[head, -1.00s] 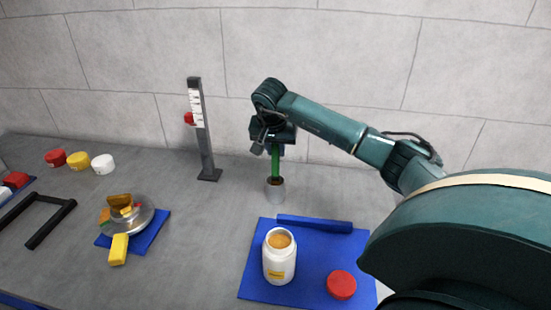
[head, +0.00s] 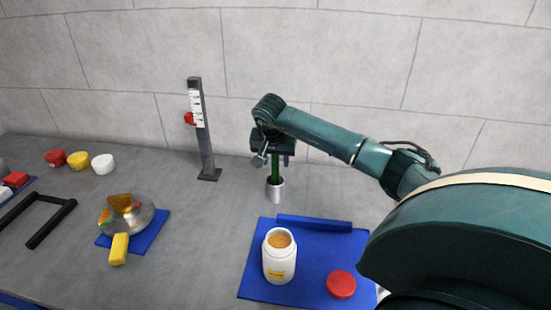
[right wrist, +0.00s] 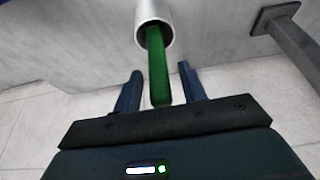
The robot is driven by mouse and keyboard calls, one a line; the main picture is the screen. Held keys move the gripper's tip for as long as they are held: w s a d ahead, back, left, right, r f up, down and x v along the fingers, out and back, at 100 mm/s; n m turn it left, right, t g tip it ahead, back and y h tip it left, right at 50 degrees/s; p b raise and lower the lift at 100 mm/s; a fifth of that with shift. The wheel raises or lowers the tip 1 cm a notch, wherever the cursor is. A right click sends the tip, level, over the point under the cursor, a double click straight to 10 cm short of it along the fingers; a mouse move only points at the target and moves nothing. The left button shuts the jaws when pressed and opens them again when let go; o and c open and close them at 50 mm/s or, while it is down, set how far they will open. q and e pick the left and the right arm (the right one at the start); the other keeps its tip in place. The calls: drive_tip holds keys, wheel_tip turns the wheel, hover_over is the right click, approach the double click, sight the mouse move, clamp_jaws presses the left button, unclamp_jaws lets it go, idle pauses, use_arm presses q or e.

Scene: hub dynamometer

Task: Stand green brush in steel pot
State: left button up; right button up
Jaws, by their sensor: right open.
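The green brush (head: 275,168) stands about upright in the steel pot (head: 276,191), its lower end hidden inside. In the right wrist view, the green handle (right wrist: 158,72) comes out of the mouth of the pot (right wrist: 153,14) and leans against or close to its rim; I cannot tell which. My right gripper (head: 274,160) is above the pot, around the upper handle. In the right wrist view its two blue fingers (right wrist: 160,78) are apart, with visible gaps on both sides of the handle. My left gripper is out of view.
A dark post with a scale (head: 203,130) stands left of the pot. In front, a blue mat (head: 255,283) holds a white jar (head: 279,262), a red lid (head: 341,285) and a blue bar (head: 314,223). A metal bowl (head: 143,217) sits at left. Bare table surrounds the pot.

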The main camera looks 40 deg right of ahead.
drive_tip(key=shift+r, duration=0.1)
drive_tip(key=v, duration=1.2)
drive_tip(key=shift+b, duration=0.3)
drive_tip(key=shift+a, duration=0.1)
